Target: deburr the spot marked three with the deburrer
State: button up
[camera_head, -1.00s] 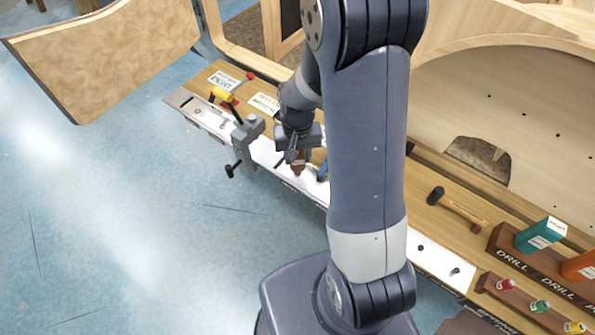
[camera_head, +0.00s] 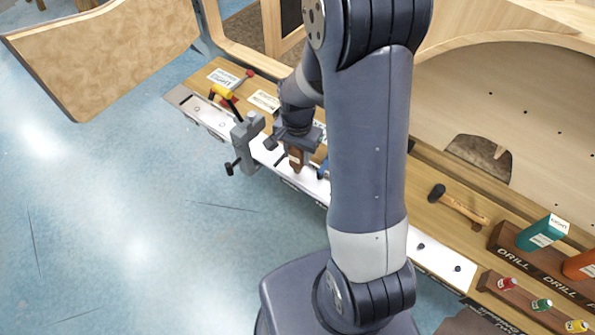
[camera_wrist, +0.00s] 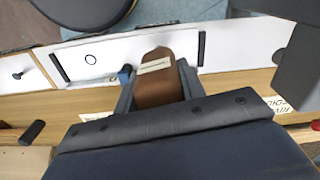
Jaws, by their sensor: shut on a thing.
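My gripper (camera_head: 294,150) is over the front of the long workbench and is shut on a brown, rounded piece (camera_head: 296,160) with a pale label. In the wrist view this brown piece (camera_wrist: 157,88) sits between the two fingers of my gripper (camera_wrist: 155,86). It looks like the handle of the deburrer; its working tip cannot be made out. No marking three can be read in either view.
A grey clamp (camera_head: 247,143) stands on the bench edge just left of my gripper. A small blue item (camera_head: 323,170) is close on the right. The blue floor in front is open.

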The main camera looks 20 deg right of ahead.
jog(key=shift+w+r, duration=0.1)
jog(key=shift+r+p, duration=1.25)
jog(key=shift+r, duration=0.3)
jog(key=shift+r, duration=0.1)
jog(key=shift+r+p, duration=2)
jog(key=shift+r, duration=0.55)
jog(key=shift+f, duration=0.1)
